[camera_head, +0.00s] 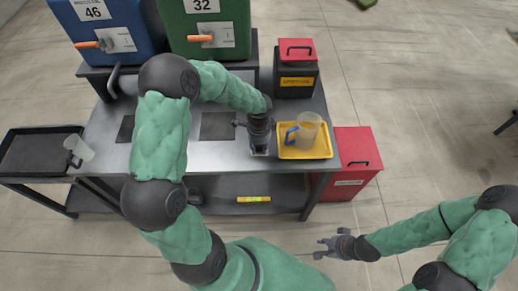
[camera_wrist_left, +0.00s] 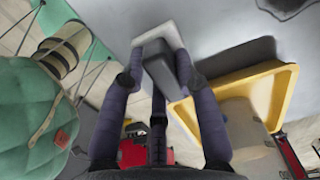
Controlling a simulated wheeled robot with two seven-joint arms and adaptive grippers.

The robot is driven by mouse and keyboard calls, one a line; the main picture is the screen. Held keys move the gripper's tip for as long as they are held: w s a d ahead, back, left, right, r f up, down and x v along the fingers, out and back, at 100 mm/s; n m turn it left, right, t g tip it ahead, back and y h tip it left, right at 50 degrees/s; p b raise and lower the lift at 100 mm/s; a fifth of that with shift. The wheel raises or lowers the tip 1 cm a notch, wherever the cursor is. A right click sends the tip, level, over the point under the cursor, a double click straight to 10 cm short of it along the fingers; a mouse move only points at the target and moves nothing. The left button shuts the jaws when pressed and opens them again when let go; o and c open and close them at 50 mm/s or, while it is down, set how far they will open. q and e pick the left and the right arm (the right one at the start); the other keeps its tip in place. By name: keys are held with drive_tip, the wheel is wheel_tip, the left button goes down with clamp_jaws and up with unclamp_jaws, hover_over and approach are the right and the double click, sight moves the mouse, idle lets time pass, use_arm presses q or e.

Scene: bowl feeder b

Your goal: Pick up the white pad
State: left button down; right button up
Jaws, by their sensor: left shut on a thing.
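My left gripper (camera_head: 260,149) is at the front part of the grey table, just left of the yellow tray. In the left wrist view its fingers (camera_wrist_left: 161,80) are closed around the dark grey block on the white pad (camera_wrist_left: 159,32). The white pad's pale edge shows beyond the fingertips, over the grey surface. In the head view the pad is mostly hidden by the gripper. I cannot tell whether it touches the table. My right gripper (camera_head: 328,246) is empty, its fingers spread, over the floor in front of the table.
The yellow tray (camera_head: 285,153) holds a clear jug (camera_head: 309,128) with a blue handle. A black box with red lid (camera_head: 296,70) stands behind it. Blue (camera_head: 110,40) and green (camera_head: 210,30) bins stand at the back. Another jug (camera_head: 78,150) is at the left; a red cabinet (camera_head: 355,165) stands right.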

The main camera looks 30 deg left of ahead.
use_arm(q)
drive_tip(key=s+d+r+p, duration=0.3)
drive_tip(key=s+d+r, duration=0.4)
drive_tip(key=s+r, duration=0.3)
drive_tip(key=shift+s+d+r, duration=0.15)
drive_tip(key=shift+s, duration=0.8)
